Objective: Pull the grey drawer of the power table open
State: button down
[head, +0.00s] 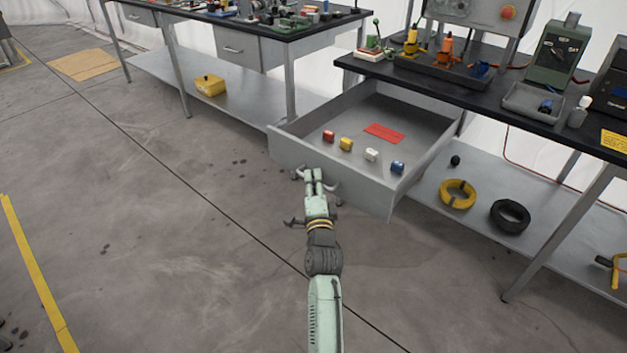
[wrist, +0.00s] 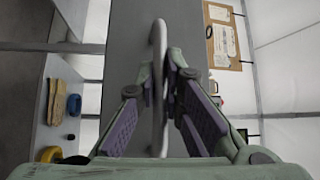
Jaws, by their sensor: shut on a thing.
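The grey drawer (head: 284,150) of the power table (head: 468,87) stands pulled well out in the head view. Several small blocks and a red flat piece (head: 385,133) lie inside it. My gripper (head: 314,178) is at the middle of the drawer's front. It is shut on the drawer's handle, a pale bar (wrist: 159,75) that runs between the fingers in the wrist view. The grey drawer front (wrist: 140,30) fills the middle of the wrist view behind the bar. The fingers hide part of the handle.
A second table (head: 300,30) with shut drawers stands at the left, with a yellow box (head: 209,85) on its lower shelf. A yellow ring (head: 458,194) and a black ring (head: 510,215) lie on the shelf under the power table. The floor in front is clear.

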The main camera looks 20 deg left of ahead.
jog(key=c, duration=1.7)
grip_release()
jog(key=v, duration=1.2)
